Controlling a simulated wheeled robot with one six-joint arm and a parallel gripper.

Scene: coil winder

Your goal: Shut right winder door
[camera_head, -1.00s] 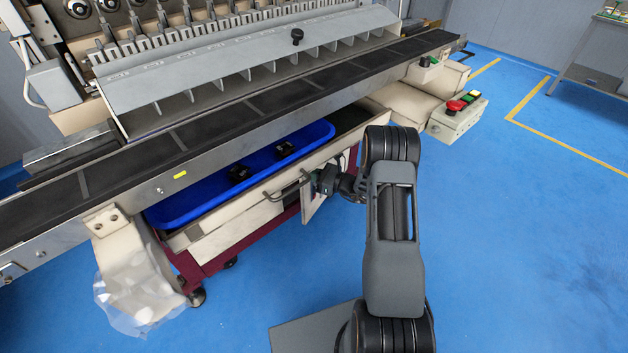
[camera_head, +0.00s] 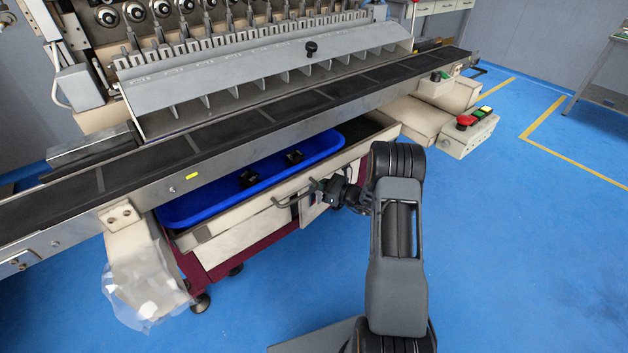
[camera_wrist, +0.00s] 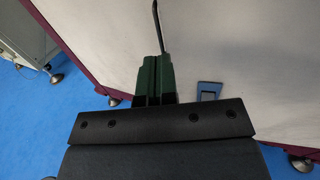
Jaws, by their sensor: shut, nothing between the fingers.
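My gripper (camera_head: 328,192) is in front of the lower right part of the winder, beside the open drawer's handle. Its green fingers (camera_wrist: 154,80) are shut together and empty in the wrist view. A pale door panel (camera_head: 310,213) shows partly below the drawer front, just left of and behind my gripper.
The drawer (camera_head: 255,222) above is pulled out, with a blue tray (camera_head: 190,207) in it. A dark curved handle (camera_head: 290,198) sticks out near my gripper. A control box (camera_head: 467,133) with a red button is to the right. Blue floor is free at the right.

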